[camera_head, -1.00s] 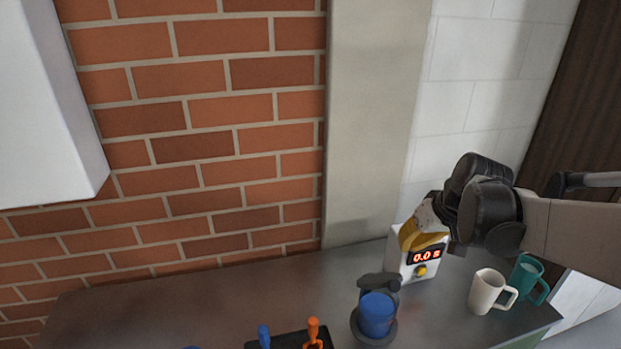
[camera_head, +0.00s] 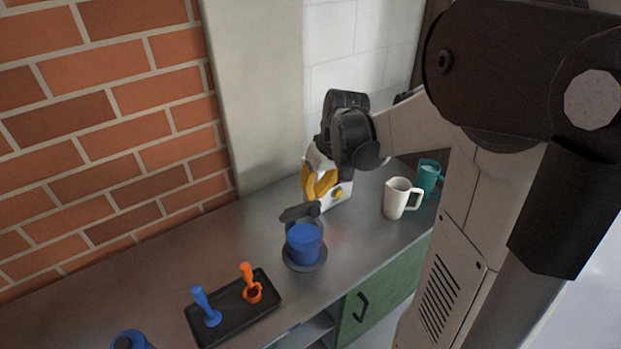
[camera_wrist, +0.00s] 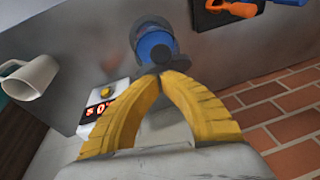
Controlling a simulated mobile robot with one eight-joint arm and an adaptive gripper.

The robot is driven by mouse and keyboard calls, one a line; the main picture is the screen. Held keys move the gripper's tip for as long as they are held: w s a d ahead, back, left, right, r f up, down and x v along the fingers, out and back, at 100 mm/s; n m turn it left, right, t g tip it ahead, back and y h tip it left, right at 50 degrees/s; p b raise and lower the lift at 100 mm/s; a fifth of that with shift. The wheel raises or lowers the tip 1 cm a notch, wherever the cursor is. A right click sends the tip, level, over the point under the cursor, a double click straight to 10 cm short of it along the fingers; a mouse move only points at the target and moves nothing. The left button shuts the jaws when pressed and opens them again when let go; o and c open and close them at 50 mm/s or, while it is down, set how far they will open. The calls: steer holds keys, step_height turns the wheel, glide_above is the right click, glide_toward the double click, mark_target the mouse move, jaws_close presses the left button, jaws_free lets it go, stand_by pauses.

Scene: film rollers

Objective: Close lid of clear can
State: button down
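The can (camera_head: 304,246) stands on the counter with a blue inside and a dark round base; I cannot make out clear walls. Its dark grey lid (camera_head: 298,213) stands raised at the back of the can. In the wrist view the can (camera_wrist: 155,46) is at top centre, with the dark lid (camera_wrist: 161,60) on its near side. My gripper (camera_wrist: 162,76) has yellow fingers whose tips come together just short of the lid in that view. It looks shut and empty. In the head view my gripper (camera_head: 314,190) is behind the can, in front of the timer box.
A white timer box (camera_head: 340,197) stands close beside my gripper. A white mug (camera_head: 397,198) and a teal mug (camera_head: 428,176) are to the right. A black tray (camera_head: 235,318) with blue and orange tools lies left of the can. The brick wall is behind.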

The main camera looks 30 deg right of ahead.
mark_target(320, 206)
steer(key=shift+s+f, duration=0.15)
steer(key=shift+f, duration=0.2)
steer(key=shift+s, duration=0.1)
steer(key=shift+s+f+t+b, duration=0.9)
steer(key=shift+s+f, duration=0.1)
steer(key=shift+s, duration=0.05)
steer(key=s+f+t+b, duration=0.3)
steer(key=s+f+b, duration=0.1)
steer(key=f+b, duration=0.4)
steer(key=shift+s+f+t+b, duration=0.25)
steer(key=shift+f+t+b, duration=0.05)
steer(key=shift+f+t, duration=0.1)
steer(key=shift+d, duration=0.1)
steer(key=shift+r, duration=0.1)
